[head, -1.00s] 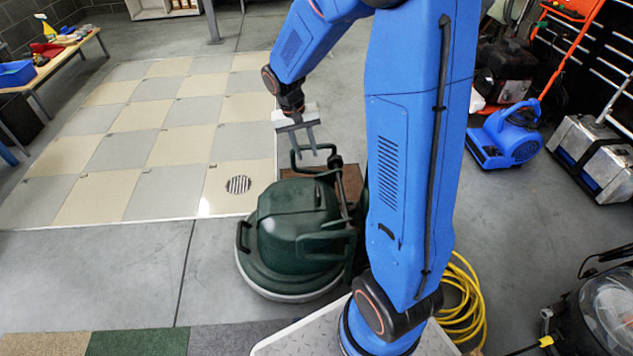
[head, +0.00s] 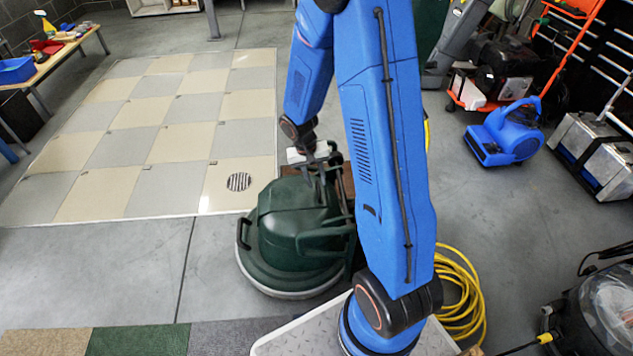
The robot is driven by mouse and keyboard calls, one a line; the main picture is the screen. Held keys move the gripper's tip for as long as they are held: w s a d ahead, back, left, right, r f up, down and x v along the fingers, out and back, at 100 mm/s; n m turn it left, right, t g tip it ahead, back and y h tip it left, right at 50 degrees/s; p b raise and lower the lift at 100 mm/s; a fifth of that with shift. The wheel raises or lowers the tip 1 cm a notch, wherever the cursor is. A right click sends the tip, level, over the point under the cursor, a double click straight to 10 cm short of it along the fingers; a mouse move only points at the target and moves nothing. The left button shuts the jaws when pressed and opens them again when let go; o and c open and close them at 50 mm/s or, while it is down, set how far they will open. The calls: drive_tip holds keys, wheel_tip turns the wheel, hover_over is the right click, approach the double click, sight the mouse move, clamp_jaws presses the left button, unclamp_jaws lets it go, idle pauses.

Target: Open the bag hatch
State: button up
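A dark green rounded machine (head: 285,225) with loop handles stands on the grey floor in front of me. Its smooth top looks closed, but I cannot tell which part, if any, is the bag hatch. My gripper (head: 319,178) points down at the machine's far upper side, beside or over its upright loop handle. The fingers overlap the handle and green body in the picture, so contact and finger gap are unclear. My blue arm covers the machine's right side.
A blue blower (head: 507,135) and metal cases (head: 590,150) are at right. A yellow hose coil (head: 460,300) lies near my base. The checkered floor panels (head: 130,140) at left are clear.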

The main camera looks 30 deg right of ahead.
drive_tip(key=shift+d+f, duration=0.1)
drive_tip(key=shift+f, duration=0.4)
clamp_jaws()
drive_tip(key=shift+r, duration=0.1)
